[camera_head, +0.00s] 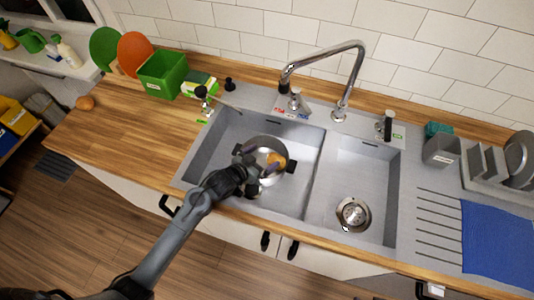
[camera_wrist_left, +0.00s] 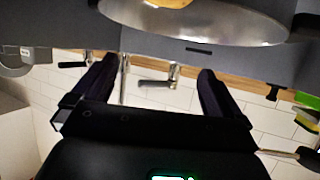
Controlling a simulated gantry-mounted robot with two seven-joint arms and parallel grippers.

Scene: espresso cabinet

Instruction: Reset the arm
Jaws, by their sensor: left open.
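My left arm comes in from the lower left in the head view, and its gripper (camera_head: 252,163) is over the left sink basin (camera_head: 215,150). The fingers are apart with nothing visible between them. A metal pot (camera_head: 270,177) with dark handles sits in that basin, just beside the gripper, with something orange-yellow (camera_head: 276,159) inside. In the left wrist view the open fingers (camera_wrist_left: 156,82) show with a gap between them, and the pot (camera_wrist_left: 225,22) fills the top edge. Whether the gripper touches the pot is hard to tell. My right gripper is not seen.
A tall faucet (camera_head: 345,88) stands behind the basins. The right basin (camera_head: 375,180) is empty. A green bin (camera_head: 162,75) and boards stand at the back left. A dish rack (camera_head: 500,165) and blue mat (camera_head: 497,240) lie to the right. The wooden counter (camera_head: 120,135) at left is mostly clear.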

